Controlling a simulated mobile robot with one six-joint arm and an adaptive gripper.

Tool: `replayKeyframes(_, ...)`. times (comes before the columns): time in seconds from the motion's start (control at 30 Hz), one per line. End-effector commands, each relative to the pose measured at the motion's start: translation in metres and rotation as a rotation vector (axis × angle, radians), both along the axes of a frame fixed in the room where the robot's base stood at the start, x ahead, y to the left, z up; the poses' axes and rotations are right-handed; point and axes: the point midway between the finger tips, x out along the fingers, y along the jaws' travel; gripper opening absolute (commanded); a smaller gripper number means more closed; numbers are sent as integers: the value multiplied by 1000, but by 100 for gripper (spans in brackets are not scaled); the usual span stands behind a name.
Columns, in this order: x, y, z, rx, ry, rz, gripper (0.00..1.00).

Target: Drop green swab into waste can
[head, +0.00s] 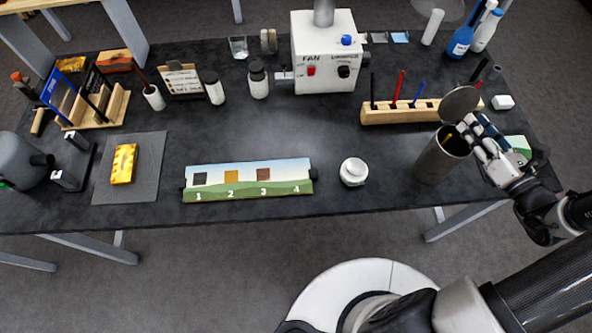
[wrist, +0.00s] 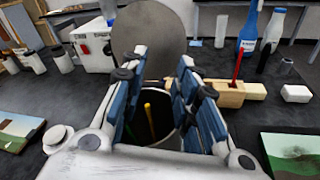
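The metal waste can (head: 438,162) stands at the right of the table, its round lid (head: 461,103) raised; the lid also shows in the wrist view (wrist: 150,30). My gripper (head: 470,136) is over the can's right rim. In the wrist view my gripper (wrist: 162,85) has its blue-padded fingers wide apart with nothing held between them. Beyond and below them is the can's dark mouth. A yellow stick (wrist: 150,121) stands inside it, and a thin greenish stick (wrist: 129,132) shows beside the left finger, apparently also in the can. Their lower ends are hidden.
A wooden rack (head: 400,112) with black, red and blue sticks stands behind the can. A white round jar (head: 353,172) and a numbered board (head: 248,180) lie to the left. Bottles (head: 462,40) stand at the back right. The table between jar and can is clear.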

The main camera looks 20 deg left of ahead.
Motion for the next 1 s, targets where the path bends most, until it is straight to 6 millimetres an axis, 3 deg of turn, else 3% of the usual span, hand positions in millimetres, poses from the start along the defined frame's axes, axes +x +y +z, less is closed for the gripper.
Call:
replayKeyframes(0.53, -85, -54, 12, 0, -1, -5, 28)
replayKeyframes(0.7, -96, -60, 13, 0, 0, -1, 28)
replayKeyframes(1.0, -98, -61, 14, 0, 0, 1, 28)
